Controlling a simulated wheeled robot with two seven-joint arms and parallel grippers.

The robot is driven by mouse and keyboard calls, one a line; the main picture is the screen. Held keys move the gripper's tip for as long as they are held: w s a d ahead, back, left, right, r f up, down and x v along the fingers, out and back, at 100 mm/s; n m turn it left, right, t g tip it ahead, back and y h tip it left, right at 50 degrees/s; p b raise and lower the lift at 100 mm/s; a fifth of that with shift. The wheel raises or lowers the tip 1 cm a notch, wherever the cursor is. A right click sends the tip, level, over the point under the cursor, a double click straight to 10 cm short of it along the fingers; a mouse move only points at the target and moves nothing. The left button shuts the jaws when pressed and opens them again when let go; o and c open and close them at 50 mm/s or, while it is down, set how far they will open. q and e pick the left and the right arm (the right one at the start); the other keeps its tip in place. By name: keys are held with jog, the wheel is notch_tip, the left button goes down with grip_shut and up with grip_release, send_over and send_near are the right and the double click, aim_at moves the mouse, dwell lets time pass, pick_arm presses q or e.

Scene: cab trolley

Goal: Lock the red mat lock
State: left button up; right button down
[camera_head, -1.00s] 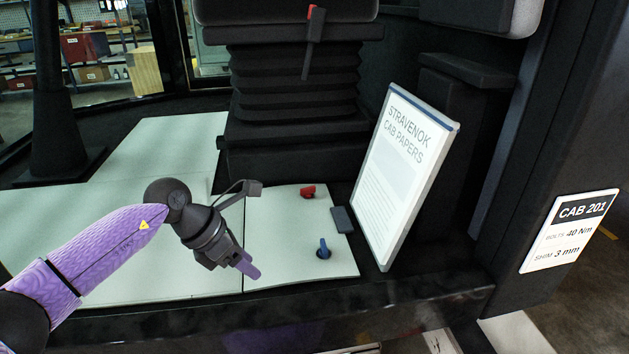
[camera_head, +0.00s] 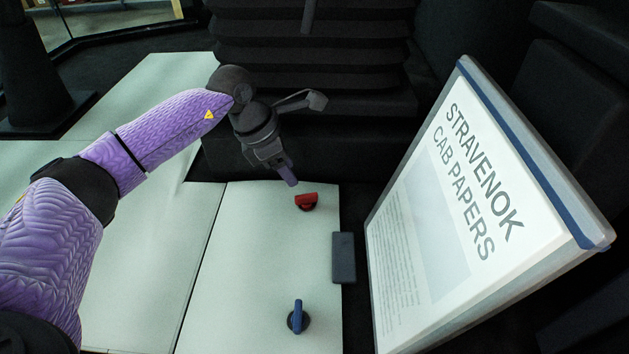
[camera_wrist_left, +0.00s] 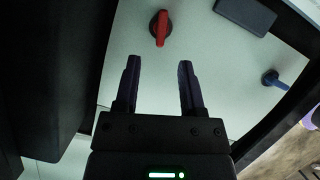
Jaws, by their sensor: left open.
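The red mat lock (camera_head: 306,201) sits on the pale floor mat (camera_head: 250,275), near the mat's far right corner. In the left wrist view the red lock (camera_wrist_left: 160,27) shows its handle pointing along the view, ahead of my fingertips and between their lines. My left gripper (camera_head: 290,181) is just left of and above the red lock in the head view. In the left wrist view its two purple fingers (camera_wrist_left: 159,62) are apart with nothing between them. They do not appear to touch the lock. My right gripper is not in view.
A blue lock (camera_head: 298,318) sits on the same mat nearer the front. A dark block (camera_head: 344,257) lies at the mat's right edge. A framed paper board (camera_head: 470,210) leans at right. The black seat base (camera_head: 310,130) stands behind. The mat's middle is clear.

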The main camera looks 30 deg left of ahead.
aim_at(305, 195)
pick_arm(q)
jog(key=b+x, duration=0.3)
jog(key=x, duration=0.4)
jog(key=shift+f, duration=0.4)
jog(key=shift+d+f, duration=0.15)
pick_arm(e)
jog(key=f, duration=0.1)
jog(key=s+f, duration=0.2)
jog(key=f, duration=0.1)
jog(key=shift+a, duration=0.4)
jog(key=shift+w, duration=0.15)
pick_arm(q)
grip_shut()
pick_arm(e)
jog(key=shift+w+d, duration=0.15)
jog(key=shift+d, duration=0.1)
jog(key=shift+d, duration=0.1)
